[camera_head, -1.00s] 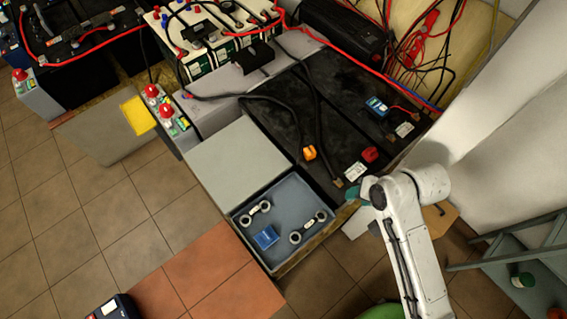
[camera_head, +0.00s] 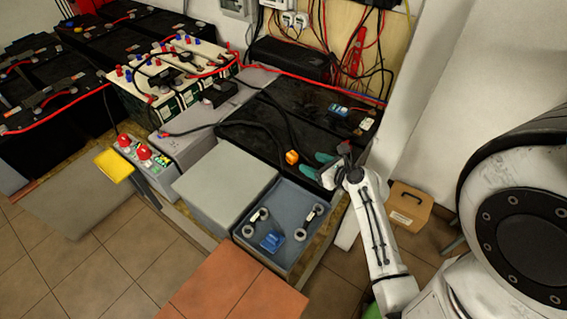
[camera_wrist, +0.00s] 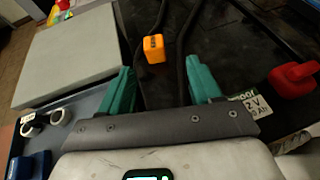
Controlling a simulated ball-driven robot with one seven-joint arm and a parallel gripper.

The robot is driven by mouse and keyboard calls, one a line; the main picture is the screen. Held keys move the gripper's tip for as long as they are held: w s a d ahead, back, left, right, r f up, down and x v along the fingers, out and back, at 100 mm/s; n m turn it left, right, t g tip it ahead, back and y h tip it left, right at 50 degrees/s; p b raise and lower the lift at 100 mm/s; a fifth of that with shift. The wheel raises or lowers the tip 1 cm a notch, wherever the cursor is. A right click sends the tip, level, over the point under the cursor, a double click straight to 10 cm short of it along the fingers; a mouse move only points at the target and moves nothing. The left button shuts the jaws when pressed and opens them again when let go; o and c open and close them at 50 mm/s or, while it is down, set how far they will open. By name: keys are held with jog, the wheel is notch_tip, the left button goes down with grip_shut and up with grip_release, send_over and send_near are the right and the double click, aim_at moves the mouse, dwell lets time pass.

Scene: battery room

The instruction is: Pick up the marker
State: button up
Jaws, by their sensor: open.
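I cannot make out a marker in either current view. My gripper (camera_head: 311,164) is open, with its two green fingers spread and nothing seen between them. It is over the near edge of the black battery tops, right of the orange connector. In the wrist view my gripper (camera_wrist: 158,74) points toward the orange connector (camera_wrist: 154,49), which lies beyond the fingertips. A red connector (camera_wrist: 294,79) lies to the right of the right finger.
A grey tray (camera_head: 290,196) holds two ring-ended pieces and a blue item (camera_head: 272,241). A grey box (camera_head: 222,188) stands left of it. Black cables cross the black batteries (camera_head: 285,112). A cardboard box (camera_head: 408,208) sits by the white wall. Tiled floor shows in front.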

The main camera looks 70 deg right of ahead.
aim_at(296, 158)
jog(key=x, duration=0.9)
jog(key=shift+w+a+f, duration=0.15)
jog(key=shift+w+a, duration=0.15)
jog(key=shift+a, duration=0.05)
jog(key=shift+c, duration=0.3)
jog(key=c, duration=1)
